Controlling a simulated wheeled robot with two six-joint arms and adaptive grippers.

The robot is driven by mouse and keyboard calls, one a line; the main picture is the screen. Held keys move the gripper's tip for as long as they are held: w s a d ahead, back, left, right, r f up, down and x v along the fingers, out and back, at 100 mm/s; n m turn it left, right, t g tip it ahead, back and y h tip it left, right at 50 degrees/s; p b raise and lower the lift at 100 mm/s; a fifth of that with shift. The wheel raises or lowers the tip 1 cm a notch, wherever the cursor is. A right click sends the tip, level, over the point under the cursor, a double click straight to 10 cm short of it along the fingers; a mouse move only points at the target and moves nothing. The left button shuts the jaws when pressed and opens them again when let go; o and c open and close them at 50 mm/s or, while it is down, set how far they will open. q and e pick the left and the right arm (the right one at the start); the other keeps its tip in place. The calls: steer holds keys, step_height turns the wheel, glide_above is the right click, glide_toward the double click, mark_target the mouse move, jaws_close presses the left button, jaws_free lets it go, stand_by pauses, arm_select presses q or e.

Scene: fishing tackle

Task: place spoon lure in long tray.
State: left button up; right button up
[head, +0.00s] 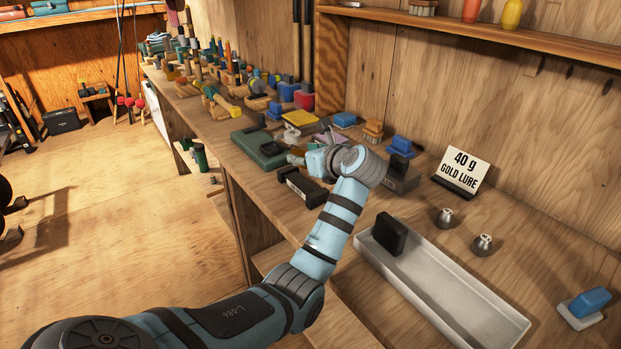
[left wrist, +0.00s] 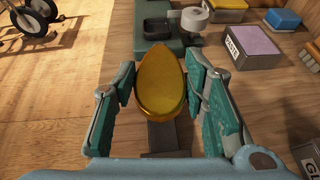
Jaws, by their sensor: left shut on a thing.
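The gold spoon lure (left wrist: 163,82) is a teardrop-shaped, shiny piece in the left wrist view, between the two green-padded fingers of my left gripper (left wrist: 162,100). The gripper is shut on it. The long tray (head: 464,322) is pale grey and lies on the bench at the lower right, apart from the gripper. A dark block (head: 390,233) stands in its far left end. My right gripper is not in view.
A sign reading "40 g GOLD LURE" (head: 465,170) stands behind the tray, near two metal weights (head: 446,217).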

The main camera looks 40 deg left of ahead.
mark_target(306, 187)
arm_select(q)
step_height(306, 187, down, 6)
steer(key=shift+f+b, duration=0.25)
steer(key=shift+b, duration=0.15)
steer(key=shift+f, duration=0.2)
steer(key=o, duration=1.2)
steer(key=shift+d, duration=0.1)
